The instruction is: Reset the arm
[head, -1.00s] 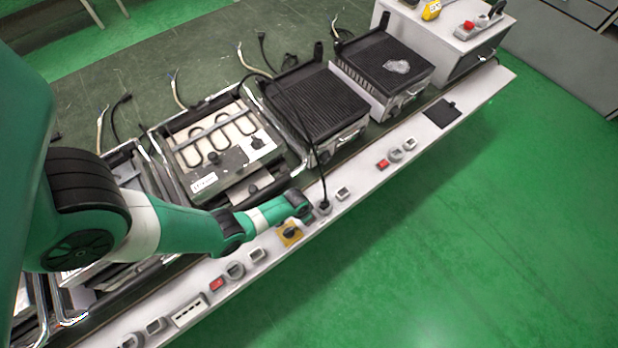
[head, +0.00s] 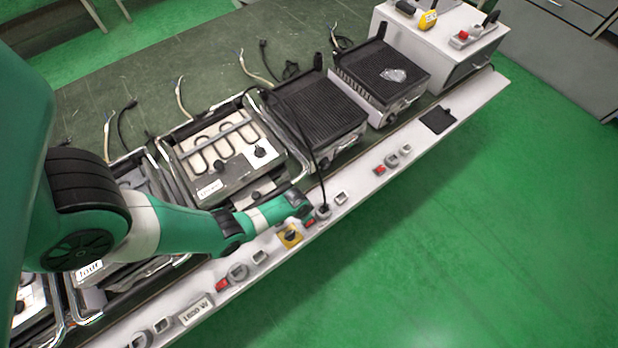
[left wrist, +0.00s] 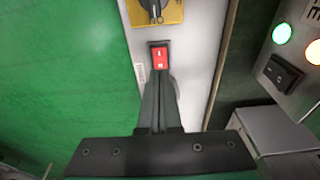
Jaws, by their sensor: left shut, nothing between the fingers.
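My left arm reaches in from the left in the head view and ends with its wrist (head: 298,206) over the white front strip of the bench. In that view the fingers are too hidden to make out. In the left wrist view my left gripper (left wrist: 161,85) is shut and empty, its fingers pointing at a red rocker switch (left wrist: 160,60) on the strip. The fingertips are at or just short of the switch's lower edge; I cannot tell if they touch. The red switch also shows beside the wrist in the head view (head: 309,223). My right gripper is not in view.
A yellow-plated rotary knob (head: 290,236) is beside the wrist. An open heater unit with a coiled element (head: 222,150) and ribbed grill plates (head: 316,105) line the bench. A black cable (head: 305,135) runs to the strip. The green floor (head: 450,240) in front is clear.

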